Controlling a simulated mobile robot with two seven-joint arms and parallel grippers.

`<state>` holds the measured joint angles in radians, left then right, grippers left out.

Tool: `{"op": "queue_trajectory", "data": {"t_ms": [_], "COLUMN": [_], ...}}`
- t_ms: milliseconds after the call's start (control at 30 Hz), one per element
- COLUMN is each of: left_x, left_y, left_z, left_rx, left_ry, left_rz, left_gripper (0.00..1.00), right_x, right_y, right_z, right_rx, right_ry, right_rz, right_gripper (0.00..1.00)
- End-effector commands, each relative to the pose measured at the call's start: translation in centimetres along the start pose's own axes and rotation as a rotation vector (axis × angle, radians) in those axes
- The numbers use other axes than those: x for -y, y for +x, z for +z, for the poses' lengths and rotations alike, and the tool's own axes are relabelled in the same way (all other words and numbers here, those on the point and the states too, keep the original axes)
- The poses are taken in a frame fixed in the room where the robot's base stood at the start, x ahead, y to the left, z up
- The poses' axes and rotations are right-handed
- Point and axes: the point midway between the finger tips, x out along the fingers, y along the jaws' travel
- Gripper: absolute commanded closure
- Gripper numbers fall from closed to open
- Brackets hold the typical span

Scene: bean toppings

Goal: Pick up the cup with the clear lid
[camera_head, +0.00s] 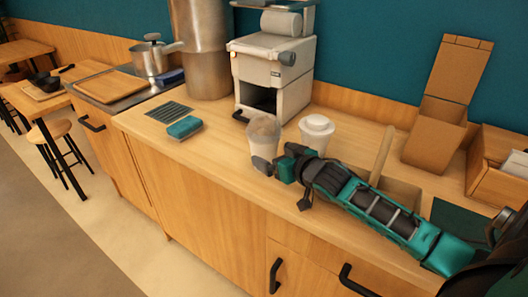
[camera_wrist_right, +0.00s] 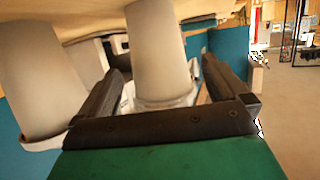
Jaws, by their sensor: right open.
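The cup with the clear dome lid (camera_head: 263,130) stands upright on the wooden counter, in front of the coffee machine. A second cup with a white lid (camera_head: 317,125) stands just to its right. My right gripper (camera_head: 275,163) is open low at the clear-lidded cup's right side. In the right wrist view, which looks upside down, the clear-lidded cup (camera_wrist_right: 157,45) is between the two open fingers (camera_wrist_right: 163,72), with a gap visible at its sides. The white-lidded cup (camera_wrist_right: 35,80) is outside the fingers on the left. My left gripper is not in view.
A coffee machine (camera_head: 273,70) stands behind the cups. A teal cloth-like item (camera_head: 184,127) lies to the left near a dark grate (camera_head: 169,111). Cardboard boxes (camera_head: 440,120) and a wooden compartment box stand to the right. The counter between cloth and cups is clear.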

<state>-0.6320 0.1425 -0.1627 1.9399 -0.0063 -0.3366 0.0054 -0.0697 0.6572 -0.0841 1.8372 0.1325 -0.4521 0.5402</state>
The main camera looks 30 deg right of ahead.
Motion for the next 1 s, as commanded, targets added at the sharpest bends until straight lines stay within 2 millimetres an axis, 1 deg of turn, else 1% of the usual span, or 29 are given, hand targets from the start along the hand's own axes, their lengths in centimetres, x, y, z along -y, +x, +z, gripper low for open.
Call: {"op": "queue_trajectory", "data": {"t_ms": [300, 400, 500, 700, 767, 1000], "left_x": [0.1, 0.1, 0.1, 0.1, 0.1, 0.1], "left_y": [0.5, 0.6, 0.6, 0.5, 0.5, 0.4], "left_z": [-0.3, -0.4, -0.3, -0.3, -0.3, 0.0], "left_rx": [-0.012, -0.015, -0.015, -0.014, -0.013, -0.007], "left_ry": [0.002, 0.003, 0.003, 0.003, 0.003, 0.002], "left_rz": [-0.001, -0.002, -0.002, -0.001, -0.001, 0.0], "left_gripper": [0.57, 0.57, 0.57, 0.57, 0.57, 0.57], "right_x": [-0.4, -0.3, -0.3, -0.3, -0.3, -0.3], "right_y": [3.9, 4.7, 5.0, 5.0, 5.0, 5.0], "right_z": [-0.1, -0.1, 0.0, 0.0, 0.0, 0.0], "right_rx": [-0.002, -0.002, 0.0, 0.0, 0.0, 0.0], "right_ry": [0.001, 0.001, 0.001, 0.0, 0.0, 0.0], "right_rz": [0.001, 0.001, 0.0, 0.0, 0.0, 0.0], "right_gripper": [0.0, 0.0, 0.0, 0.0, 0.05, 0.28]}}
